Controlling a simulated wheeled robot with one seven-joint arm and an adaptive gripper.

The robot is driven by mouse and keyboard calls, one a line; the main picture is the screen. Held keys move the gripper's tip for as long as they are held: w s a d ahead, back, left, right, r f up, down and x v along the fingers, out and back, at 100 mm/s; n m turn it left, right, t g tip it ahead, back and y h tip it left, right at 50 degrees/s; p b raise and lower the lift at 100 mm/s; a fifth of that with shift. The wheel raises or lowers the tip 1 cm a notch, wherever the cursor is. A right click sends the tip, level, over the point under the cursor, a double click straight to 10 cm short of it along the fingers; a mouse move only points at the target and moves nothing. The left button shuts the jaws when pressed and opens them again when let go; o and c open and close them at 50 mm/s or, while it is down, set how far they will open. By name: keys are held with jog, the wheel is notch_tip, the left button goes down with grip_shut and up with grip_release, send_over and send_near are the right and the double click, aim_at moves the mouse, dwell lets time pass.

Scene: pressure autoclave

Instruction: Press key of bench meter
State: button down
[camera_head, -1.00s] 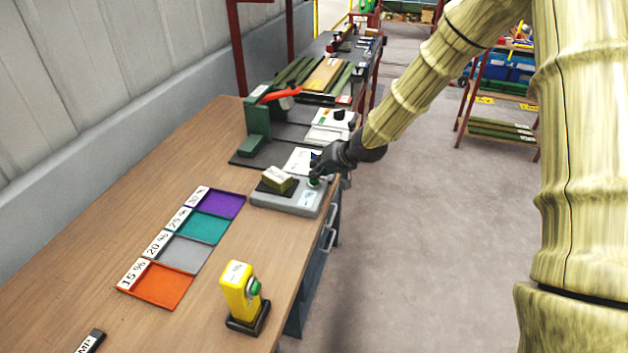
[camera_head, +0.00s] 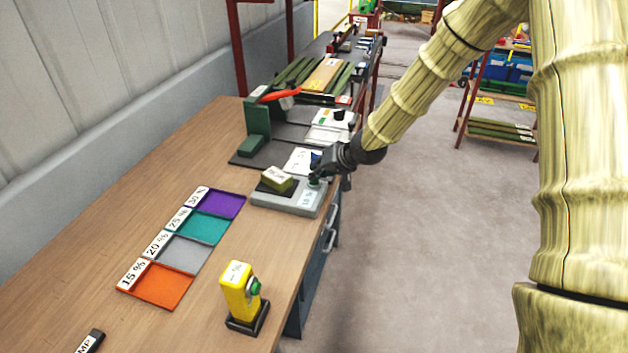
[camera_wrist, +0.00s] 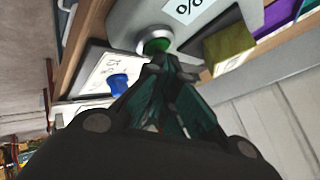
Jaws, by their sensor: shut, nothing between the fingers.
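The bench meter (camera_head: 289,202) is a grey box near the right edge of the wooden bench. A small olive block (camera_head: 277,179) rests on its dark pad, and a display shows on its front. Its green round key (camera_wrist: 157,46) sits in a pale ring in the wrist view. My gripper (camera_head: 317,177) is shut and empty, with its fingertips (camera_wrist: 160,66) at the key. The tips look very close to the key; I cannot tell whether they touch it. In the head view the gripper partly hides the key.
A yellow device (camera_head: 240,291) with a green button stands at the bench front. Coloured trays (camera_head: 157,285) with percent labels lie to the left. A green press with a red lever (camera_head: 257,122) stands behind the meter.

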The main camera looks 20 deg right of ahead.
jog(key=shift+r, duration=0.1)
jog(key=shift+r+p, duration=0.75)
jog(key=shift+p, duration=0.2)
notch_tip(320, 180, up, 5)
jog(key=p, duration=0.4)
dwell(1.6)
